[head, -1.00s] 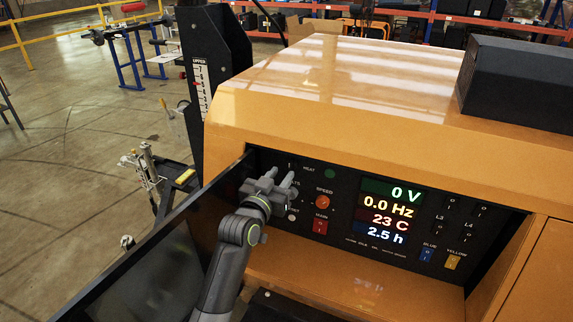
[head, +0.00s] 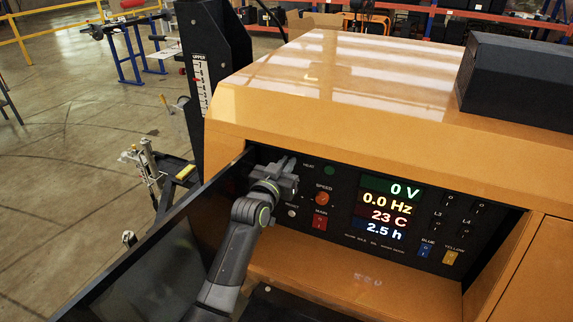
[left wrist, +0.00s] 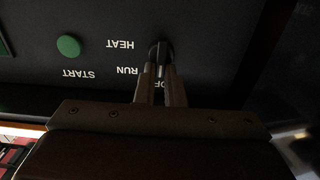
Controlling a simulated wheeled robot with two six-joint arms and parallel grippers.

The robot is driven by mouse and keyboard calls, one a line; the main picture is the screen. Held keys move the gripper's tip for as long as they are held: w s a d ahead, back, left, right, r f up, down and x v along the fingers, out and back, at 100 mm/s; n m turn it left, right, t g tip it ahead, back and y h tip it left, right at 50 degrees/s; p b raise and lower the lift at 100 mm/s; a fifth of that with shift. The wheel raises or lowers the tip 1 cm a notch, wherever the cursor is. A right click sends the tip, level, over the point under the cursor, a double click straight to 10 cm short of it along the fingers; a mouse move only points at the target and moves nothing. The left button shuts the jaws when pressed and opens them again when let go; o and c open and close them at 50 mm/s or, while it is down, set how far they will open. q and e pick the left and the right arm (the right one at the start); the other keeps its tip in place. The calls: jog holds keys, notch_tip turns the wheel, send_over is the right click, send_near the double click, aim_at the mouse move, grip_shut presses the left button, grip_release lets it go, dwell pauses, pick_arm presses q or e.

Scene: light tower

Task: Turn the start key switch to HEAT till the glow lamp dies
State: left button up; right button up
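The start key switch (left wrist: 162,50) shows in the left wrist view as a small dark knob, upside down, with the labels OFF, RUN and HEAT beside it. Its handle lies roughly in line with OFF, which a finger partly covers. My left gripper (left wrist: 161,70) has its two fingertips close together on either side of the handle and appears shut on it. In the head view the left gripper (head: 286,165) is at the upper left of the black panel and hides the switch. I cannot make out a lit glow lamp. My right gripper is not in view.
A green button (left wrist: 68,46) by the START label sits beside the switch. The display (head: 390,208) reads 0 V, 0.0 Hz, 23 C and 2.5 h. An orange SPEED knob (head: 322,199) and red MAIN switch (head: 320,221) are near. An open dark door (head: 150,255) borders the left.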

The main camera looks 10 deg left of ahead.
pick_arm(q)
grip_shut()
jog(key=shift+s+d+f+m+b, duration=0.1)
jog(key=shift+d+f+m+b, duration=0.15)
jog(key=shift+m+b, duration=2.1)
jog(key=shift+w+d+f+m+b, duration=0.2)
jog(key=shift+m+b, duration=0.8)
jog(key=shift+m, duration=2.65)
jog(key=shift+s+d+f+m+b, duration=0.25)
jog(key=shift+m+b, duration=1.4)
jog(key=shift+m, duration=1.35)
jog(key=o, duration=0.7)
grip_release()
jog(key=shift+c, duration=0.2)
jog(key=shift+f, duration=0.1)
